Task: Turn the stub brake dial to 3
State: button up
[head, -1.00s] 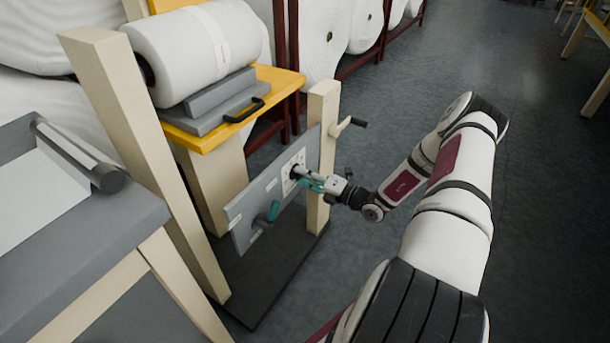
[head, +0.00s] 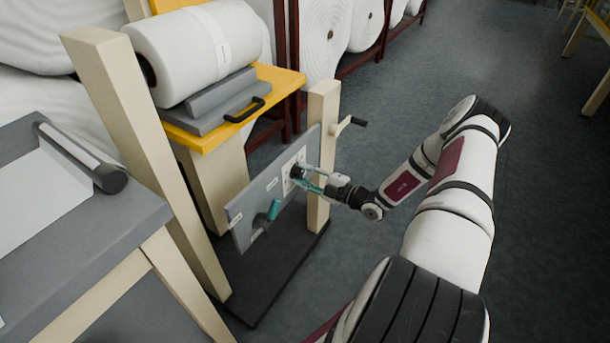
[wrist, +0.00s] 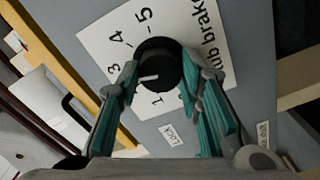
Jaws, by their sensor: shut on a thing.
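The stub brake dial (wrist: 160,62) is a round black knob with a white pointer line, on a white plate (wrist: 95,40) marked with numbers. In the wrist view the pointer aims left and slightly down, toward the left finger, below the 3. The 1, 3, 4 and 5 show; the 2 seems hidden behind that finger. My gripper (wrist: 160,70) has its teal-padded fingers on both sides of the dial and is shut on it. In the head view my gripper (head: 308,178) reaches the dial (head: 295,171) from the right.
The grey panel (head: 250,198) also carries a teal handle (head: 273,210) lower left of the dial. A wooden post (head: 320,110) with a black-tipped crank (head: 350,124) stands beside it. A white roll (head: 200,50) lies above a yellow shelf (head: 285,80).

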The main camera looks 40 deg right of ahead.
jog(key=shift+m, duration=0.4)
jog(key=o, duration=1.2)
jog(key=shift+c, duration=0.2)
jog(key=v, duration=1.2)
